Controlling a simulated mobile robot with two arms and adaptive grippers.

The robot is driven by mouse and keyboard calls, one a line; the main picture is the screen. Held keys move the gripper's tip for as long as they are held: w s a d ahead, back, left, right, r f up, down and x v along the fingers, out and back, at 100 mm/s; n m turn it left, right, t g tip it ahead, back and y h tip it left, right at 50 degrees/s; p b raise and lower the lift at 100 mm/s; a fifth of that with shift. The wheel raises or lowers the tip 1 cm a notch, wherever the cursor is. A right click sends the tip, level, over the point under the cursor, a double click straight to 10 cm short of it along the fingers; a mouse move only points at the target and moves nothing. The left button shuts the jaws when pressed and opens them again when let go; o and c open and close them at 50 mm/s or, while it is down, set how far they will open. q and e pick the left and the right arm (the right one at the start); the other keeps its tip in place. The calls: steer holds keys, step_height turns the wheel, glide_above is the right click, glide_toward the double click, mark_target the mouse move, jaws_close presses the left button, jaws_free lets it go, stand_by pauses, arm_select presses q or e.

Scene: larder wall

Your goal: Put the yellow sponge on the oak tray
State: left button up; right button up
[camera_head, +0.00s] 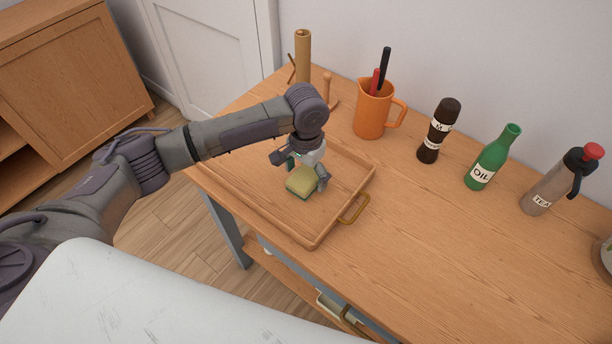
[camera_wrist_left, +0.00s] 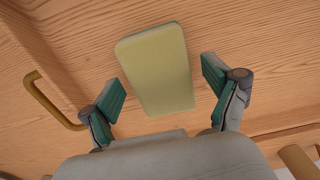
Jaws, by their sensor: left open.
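The yellow sponge (camera_head: 300,181) lies on the oak tray (camera_head: 316,237), near the tray's middle. In the left wrist view the sponge (camera_wrist_left: 158,68) lies flat on the wood, just beyond and between my left gripper's fingers. My left gripper (camera_head: 300,170) is right above and around the sponge's far side in the head view. Its fingers (camera_wrist_left: 160,92) are spread wide, with a clear gap on each side of the sponge. The tray has a raised rim and a brass handle (camera_head: 354,209), which also shows in the left wrist view (camera_wrist_left: 52,102). My right gripper is not in view.
Behind the tray stand an orange jug (camera_head: 371,112) with pens, a dark mill (camera_head: 437,133), a green oil bottle (camera_head: 490,160) and a tea flask (camera_head: 560,182). A wooden roll holder (camera_head: 303,58) stands at the back left. The table right of the tray is clear.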

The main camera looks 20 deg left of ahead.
mark_target(306, 175)
arm_select(q)
step_height(306, 175, up, 11)
steer(key=b, duration=0.1)
steer(key=shift+b, duration=0.35)
stand_by(0.3)
